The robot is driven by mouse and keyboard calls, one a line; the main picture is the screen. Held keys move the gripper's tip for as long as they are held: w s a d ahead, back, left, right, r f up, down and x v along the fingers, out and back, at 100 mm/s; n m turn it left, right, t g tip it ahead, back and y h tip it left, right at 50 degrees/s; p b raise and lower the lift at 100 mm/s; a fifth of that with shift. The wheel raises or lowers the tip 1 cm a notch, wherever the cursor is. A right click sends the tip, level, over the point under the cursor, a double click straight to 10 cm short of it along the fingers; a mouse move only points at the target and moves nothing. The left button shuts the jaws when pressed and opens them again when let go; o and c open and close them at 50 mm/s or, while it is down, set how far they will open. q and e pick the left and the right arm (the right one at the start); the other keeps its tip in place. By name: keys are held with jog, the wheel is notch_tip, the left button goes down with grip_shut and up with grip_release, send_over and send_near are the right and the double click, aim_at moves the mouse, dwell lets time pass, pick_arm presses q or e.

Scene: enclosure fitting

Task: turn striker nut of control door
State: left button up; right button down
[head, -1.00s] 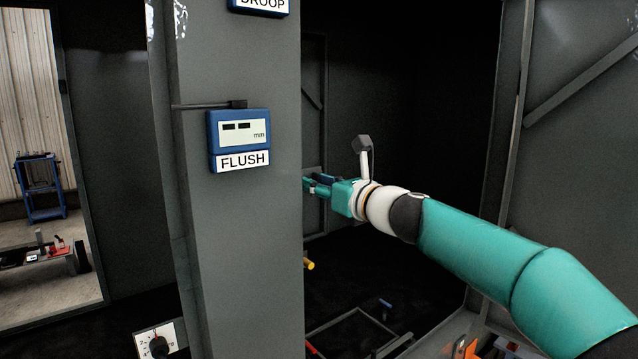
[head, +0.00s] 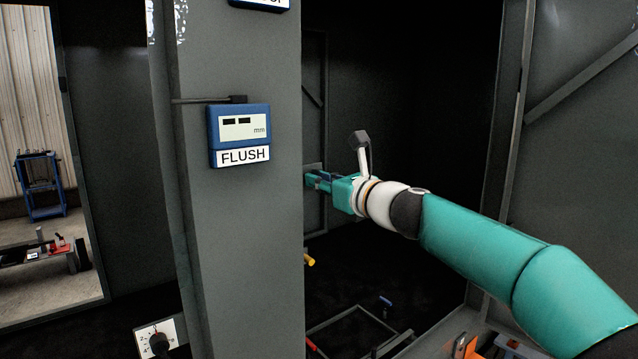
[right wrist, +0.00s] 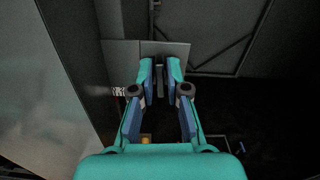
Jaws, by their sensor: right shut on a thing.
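My right gripper (head: 310,180) reaches in from the right, past the edge of the grey post, and its tips are partly hidden behind that edge. In the right wrist view its two fingers (right wrist: 160,68) are closed around a small dark part, which I take to be the striker nut (right wrist: 159,64), in front of a grey plate (right wrist: 166,49). The fingers and the dim light hide most of the nut, so its turn angle cannot be read. The control door cannot be told apart clearly. My left gripper is not in view.
A grey post (head: 245,250) stands close to the left of my right gripper and carries a blue FLUSH gauge (head: 240,133). A dial (head: 158,342) sits low at the left. A yellow-ended part (head: 309,260) and a blue-handled item (head: 385,302) lie lower inside the dark enclosure.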

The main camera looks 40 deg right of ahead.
jog(key=shift+w+a+f+n+b, duration=0.1)
jog(key=shift+f+n+b, duration=0.15)
jog(key=shift+n+b, duration=3.15)
jog(key=shift+f+n+b, duration=0.25)
jog(key=shift+n+b, duration=0.4)
jog(key=shift+n, duration=5.35)
jog(key=shift+w+a+f+n+b, duration=0.1)
jog(key=shift+f+n+b, duration=0.15)
jog(key=shift+n+b, duration=3.15)
jog(key=n+p, duration=0.2)
jog(key=shift+n+p, duration=0.35)
jog(key=shift+n, duration=0.05)
jog(key=c, duration=1.2)
grip_release()
jog(key=shift+s+d+r, duration=0.1)
jog(key=shift+r, duration=0.05)
jog(key=shift+s+r, duration=0.15)
